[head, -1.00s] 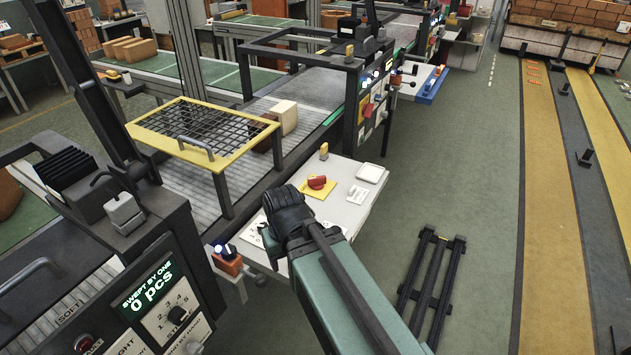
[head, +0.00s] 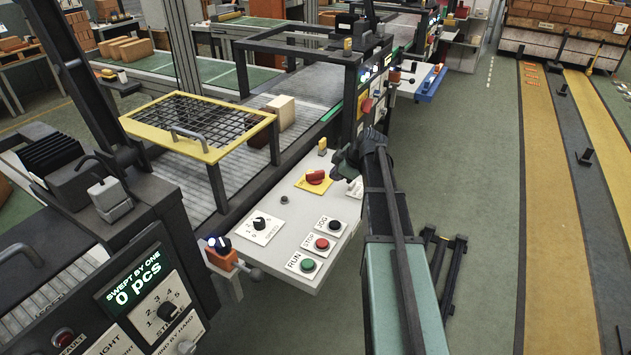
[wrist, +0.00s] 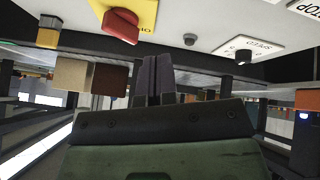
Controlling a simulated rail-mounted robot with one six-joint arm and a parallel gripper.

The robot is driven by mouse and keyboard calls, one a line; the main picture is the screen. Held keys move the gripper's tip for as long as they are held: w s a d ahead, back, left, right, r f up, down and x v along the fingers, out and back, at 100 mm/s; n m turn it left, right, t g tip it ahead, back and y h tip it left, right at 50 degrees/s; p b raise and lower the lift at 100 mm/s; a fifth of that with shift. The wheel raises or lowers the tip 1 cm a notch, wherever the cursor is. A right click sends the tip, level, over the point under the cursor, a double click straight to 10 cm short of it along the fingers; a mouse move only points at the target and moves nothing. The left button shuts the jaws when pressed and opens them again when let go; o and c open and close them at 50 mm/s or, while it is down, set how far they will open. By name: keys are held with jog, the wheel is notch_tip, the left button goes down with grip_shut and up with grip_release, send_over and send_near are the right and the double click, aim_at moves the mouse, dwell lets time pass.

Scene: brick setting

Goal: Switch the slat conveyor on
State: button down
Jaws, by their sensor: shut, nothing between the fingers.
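The slat conveyor (head: 190,193) runs under a yellow-framed mesh guard. Its pale control panel (head: 287,207) carries a red rotary switch (head: 315,177) on a yellow plate, a black speed knob (head: 259,223), a green RUN button (head: 308,265), a red STOP button (head: 321,243) and a black JOG button (head: 335,225). My gripper (head: 347,162) is at the panel's far right side, partly hidden by my arm. In the wrist view my gripper (wrist: 155,70) has its fingers together and empty; the red switch (wrist: 121,25) shows upside down beyond them, apart from the fingers.
The yellow mesh guard (head: 128,124) stands over the belt, with a pale block (head: 281,112) beside it. A dark frame (head: 442,258) lies on the floor at right. The green floor beyond is open.

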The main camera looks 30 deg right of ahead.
aim_at(315, 176)
jog(key=n, duration=0.3)
jog(key=shift+w+a+r+n, duration=0.1)
jog(key=shift+w+r+n, duration=0.15)
jog(key=shift+w+n, duration=0.15)
jog(key=shift+f, duration=0.1)
jog(key=b+x, duration=0.8)
jog(key=x, duration=0.2)
jog(key=shift+w+f+b, duration=0.1)
jog(key=shift+f+b, duration=0.1)
jog(key=shift+b, duration=0.2)
jog(key=w, duration=0.3)
jog(key=shift+d+r+p, duration=0.25)
jog(key=shift+r+p, duration=0.15)
jog(key=shift+w, duration=0.5)
jog(key=shift+d+m+t, duration=0.15)
jog(key=shift+m+t, duration=0.15)
